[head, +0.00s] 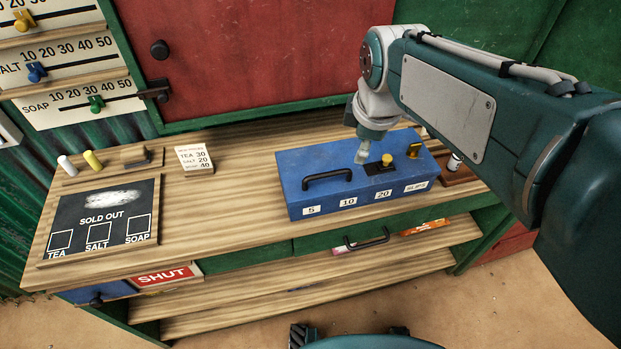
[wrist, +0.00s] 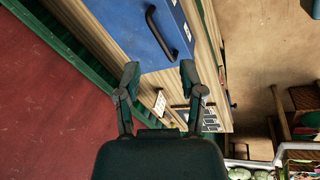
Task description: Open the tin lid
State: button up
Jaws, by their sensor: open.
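The tin is a blue box (head: 307,197) on the right part of the wooden counter, and its lid looks shut. A black handle (head: 327,178) stands on the left of its top, with a dark slot and a yellow knob (head: 387,160) to the right. Labels 5, 10, 20 and SLIPS run along its front. My gripper (head: 363,152) is over the tin near its back middle; contact cannot be told. In the wrist view, my gripper (wrist: 160,75) has its fingers apart with nothing between them, and the tin (wrist: 130,30) and its handle (wrist: 160,32) lie ahead.
A chalkboard (head: 100,220) reading SOLD OUT lies at the counter's left, with chalks and an eraser behind. A small price card (head: 194,158) stands left of the tin. A wooden tray (head: 458,174) is at the right. The red shutter (head: 240,55) rises behind. Counter between card and tin is clear.

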aim_at(327, 174)
jog(key=w+a+f+n, duration=0.1)
jog(key=f, duration=0.3)
jog(key=w+a+f+n, duration=0.1)
jog(key=a+f+n, duration=0.1)
jog(key=f, duration=0.2)
jog(key=w+a+f+n, duration=0.2)
jog(key=f, duration=0.2)
jog(key=shift+a+g, duration=0.2)
jog(key=shift+g, duration=0.2)
grip_shut()
